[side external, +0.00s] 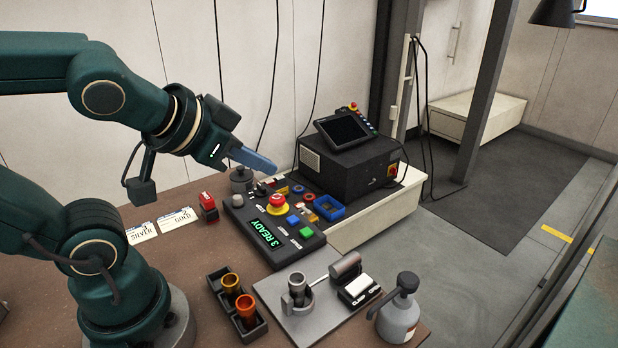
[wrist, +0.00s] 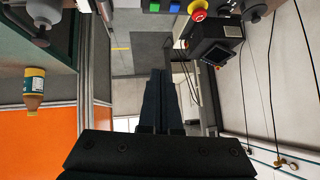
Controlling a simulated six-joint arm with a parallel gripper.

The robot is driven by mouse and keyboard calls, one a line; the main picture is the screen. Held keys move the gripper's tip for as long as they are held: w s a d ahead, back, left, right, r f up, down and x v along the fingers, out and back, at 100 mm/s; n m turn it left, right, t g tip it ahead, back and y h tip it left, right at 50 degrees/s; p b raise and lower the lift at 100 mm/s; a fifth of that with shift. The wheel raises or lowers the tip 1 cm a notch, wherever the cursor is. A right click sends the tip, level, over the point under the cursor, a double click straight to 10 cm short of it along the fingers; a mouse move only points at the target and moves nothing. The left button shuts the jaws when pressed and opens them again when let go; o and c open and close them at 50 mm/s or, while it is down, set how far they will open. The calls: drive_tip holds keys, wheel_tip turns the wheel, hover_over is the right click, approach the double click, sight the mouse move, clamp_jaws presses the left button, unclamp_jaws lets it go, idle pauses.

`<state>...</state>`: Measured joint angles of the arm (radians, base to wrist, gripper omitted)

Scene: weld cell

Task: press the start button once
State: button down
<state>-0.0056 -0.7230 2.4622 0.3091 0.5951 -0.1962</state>
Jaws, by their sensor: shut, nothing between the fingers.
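The control panel (side external: 240,218) is a dark box with a green lit display (side external: 270,234) reading "3 READY". On it are a green button (side external: 306,232), a blue button (side external: 293,220) and a red mushroom button (side external: 277,203) on a yellow base. Their labels are too small to read, so I cannot tell by label which is start. My gripper (side external: 275,168) is shut and empty, in the air above and behind the panel, apart from the buttons. In the wrist view its fingers (wrist: 160,78) are together; the green button (wrist: 154,7) and blue button (wrist: 175,7) show at the top edge.
A black machine with a tilted screen (side external: 343,129) stands behind the panel. In front are a black tray (side external: 222,296) with copper-coloured cups, a metal fixture plate (side external: 275,290) and a grey bottle (side external: 398,318).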

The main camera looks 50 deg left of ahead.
drive_tip(key=w+a+r+m+t, duration=0.2)
drive_tip(key=w+r+m+t, duration=0.15)
drive_tip(key=w+r, duration=0.2)
drive_tip(key=m+g+h, duration=0.5)
drive_tip(key=m+h, duration=0.1)
drive_tip(key=m, duration=0.5)
hover_over(300, 230)
wheel_tip(300, 230, down, 12)
drive_tip(key=r, duration=0.1)
drive_tip(key=shift+f+n+t, duration=0.25)
drive_tip(key=shift+f, duration=0.1)
drive_tip(key=shift+f, duration=4.3)
